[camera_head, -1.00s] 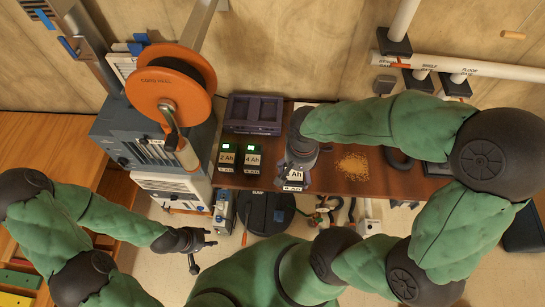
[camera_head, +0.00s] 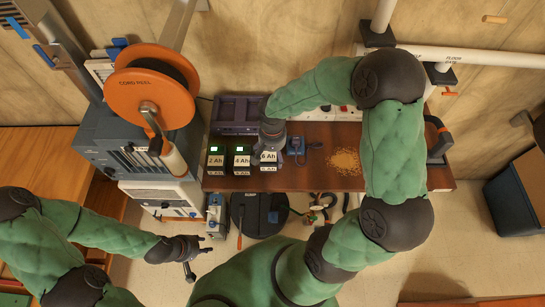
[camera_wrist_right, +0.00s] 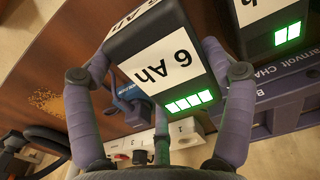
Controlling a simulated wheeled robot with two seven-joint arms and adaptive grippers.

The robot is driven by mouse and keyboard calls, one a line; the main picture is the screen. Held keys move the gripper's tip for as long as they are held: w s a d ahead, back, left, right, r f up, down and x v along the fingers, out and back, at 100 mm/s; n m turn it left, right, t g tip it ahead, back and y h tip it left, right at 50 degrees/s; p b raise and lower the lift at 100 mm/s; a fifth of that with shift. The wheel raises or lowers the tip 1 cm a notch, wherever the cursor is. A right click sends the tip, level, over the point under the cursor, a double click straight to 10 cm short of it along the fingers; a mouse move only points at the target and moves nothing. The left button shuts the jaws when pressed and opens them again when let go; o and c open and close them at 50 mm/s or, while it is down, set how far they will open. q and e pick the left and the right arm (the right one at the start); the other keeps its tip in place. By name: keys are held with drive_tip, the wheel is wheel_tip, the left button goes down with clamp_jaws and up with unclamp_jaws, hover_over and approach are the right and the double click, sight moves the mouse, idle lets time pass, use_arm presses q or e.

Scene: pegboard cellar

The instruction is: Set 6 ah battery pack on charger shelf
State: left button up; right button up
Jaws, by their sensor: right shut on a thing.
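The 6 Ah battery pack (camera_head: 267,157) is a dark block with a white label, just right of the 4 Ah pack (camera_head: 241,160) in the head view. My right gripper (camera_head: 272,138) is shut on it; in the right wrist view both fingers flank the 6 Ah pack (camera_wrist_right: 165,62), whose green bars are lit. The brown wooden shelf (camera_head: 400,177) lies under the row; I cannot tell whether the pack touches it. The 2 Ah pack (camera_head: 215,160) stands at the left. My left gripper (camera_head: 198,256) is open and empty, in front of the shelf at left.
A purple charger box (camera_head: 237,112) stands behind the packs. A small blue device (camera_head: 297,147) and tan shavings (camera_head: 345,161) lie to the right on the shelf. An orange cord reel (camera_head: 152,85) rises at the left. A dark bin (camera_head: 515,190) is at far right.

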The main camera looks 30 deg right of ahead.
sight(272, 157)
drive_tip(key=shift+f, duration=1.35)
drive_tip(key=shift+f+b, duration=0.15)
drive_tip(key=shift+b, duration=0.25)
drive_tip(key=o, duration=1)
drive_tip(key=shift+s, duration=0.1)
drive_tip(key=shift+c, duration=0.2)
wheel_tip(272, 157, up, 12)
drive_tip(key=shift+r+p, duration=0.15)
drive_tip(key=shift+p, duration=1.1)
